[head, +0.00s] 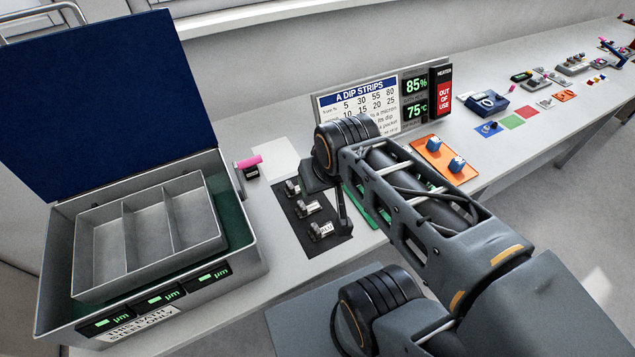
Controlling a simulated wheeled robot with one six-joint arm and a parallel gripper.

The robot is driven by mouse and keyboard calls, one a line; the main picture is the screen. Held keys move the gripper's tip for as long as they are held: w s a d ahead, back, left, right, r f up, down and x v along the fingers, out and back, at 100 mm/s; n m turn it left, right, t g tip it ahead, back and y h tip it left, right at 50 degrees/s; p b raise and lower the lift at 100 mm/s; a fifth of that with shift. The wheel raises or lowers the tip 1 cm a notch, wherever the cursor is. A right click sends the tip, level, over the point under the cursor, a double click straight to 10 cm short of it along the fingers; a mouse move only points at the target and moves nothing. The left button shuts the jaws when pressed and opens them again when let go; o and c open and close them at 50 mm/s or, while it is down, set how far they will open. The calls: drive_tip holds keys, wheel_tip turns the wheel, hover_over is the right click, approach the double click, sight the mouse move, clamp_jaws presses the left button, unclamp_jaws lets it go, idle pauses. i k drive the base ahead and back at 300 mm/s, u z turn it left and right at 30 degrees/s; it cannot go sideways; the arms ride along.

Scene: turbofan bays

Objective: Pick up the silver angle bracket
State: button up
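Three small silver metal pieces with white tags stand in a row on a black mat (298,236) on the bench: a far one (291,187), a middle one (307,208) and a near one (320,230). They are too small to tell which is the angle bracket. My gripper (342,218) hangs beside the mat's right edge, just right of the silver pieces. It is seen mostly from the side and partly behind my arm, so its finger gap does not show. No piece is seen in it.
A grey case (255,245) with an open blue lid and a three-part tray (122,250) stands at the left. A sign board (330,103) stands behind my arm. An orange tray (462,176) with blue-topped parts lies to the right. A pink-topped item (250,162) stands beside the case.

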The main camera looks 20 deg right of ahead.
sight(292, 189)
drive_tip(key=u, duration=2.4)
drive_tip(key=k, duration=0.95)
drive_tip(key=z, duration=1.4)
drive_tip(key=i, duration=0.45)
drive_tip(key=u, duration=0.15)
